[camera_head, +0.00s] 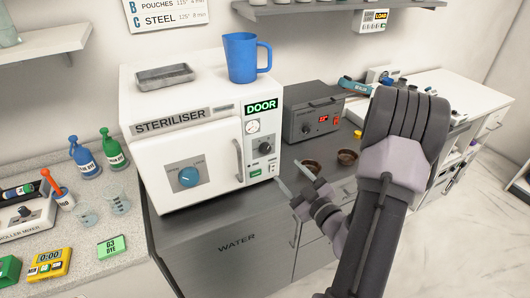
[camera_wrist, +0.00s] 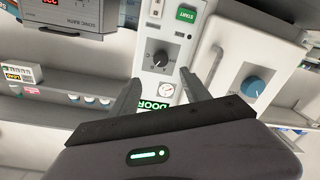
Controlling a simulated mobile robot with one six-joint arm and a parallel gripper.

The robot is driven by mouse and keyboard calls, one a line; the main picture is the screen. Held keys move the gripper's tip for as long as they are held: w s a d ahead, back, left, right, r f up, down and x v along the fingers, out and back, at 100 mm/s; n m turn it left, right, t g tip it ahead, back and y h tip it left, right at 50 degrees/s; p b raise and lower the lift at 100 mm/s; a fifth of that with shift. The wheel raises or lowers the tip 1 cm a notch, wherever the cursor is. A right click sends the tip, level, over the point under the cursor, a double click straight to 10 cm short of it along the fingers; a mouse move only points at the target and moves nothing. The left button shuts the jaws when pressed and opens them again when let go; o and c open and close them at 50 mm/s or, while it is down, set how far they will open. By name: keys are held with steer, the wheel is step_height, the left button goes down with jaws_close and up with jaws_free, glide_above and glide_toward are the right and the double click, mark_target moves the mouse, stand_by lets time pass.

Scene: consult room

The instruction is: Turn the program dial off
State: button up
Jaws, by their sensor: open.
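The white steriliser (camera_head: 151,83) stands on a dark counter. Its right-hand panel carries a black dial (camera_head: 265,147) below a round gauge and a green DOOR sign. The dial also shows in the wrist view (camera_wrist: 159,59), where the picture is turned over; its marks are too small to read. A larger blue dial (camera_head: 188,177) sits on the closed door, and it shows at the right of the wrist view (camera_wrist: 253,87). My gripper (camera_head: 291,175) is open and empty, in front of the panel's lower right. In the wrist view its fingers (camera_wrist: 160,79) straddle the line to the black dial, apparently apart from it.
The door handle (camera_head: 239,161) stands out left of the panel. A green START button (camera_wrist: 187,14) is near the black dial. A grey box with a red display (camera_head: 310,109) and small brown bowls (camera_head: 347,157) are at the right. A blue jug (camera_head: 241,58) stands on top.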

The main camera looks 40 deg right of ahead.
mark_target(267, 150)
steer(key=w, duration=0.4)
steer(key=w+d, duration=0.1)
steer(key=w, duration=0.2)
steer(key=w+b, duration=0.1)
steer(key=w, duration=0.3)
steer(key=shift+w+d, duration=0.3)
steer(key=shift+d, duration=0.1)
steer(key=shift+c, duration=0.4)
jaws_close()
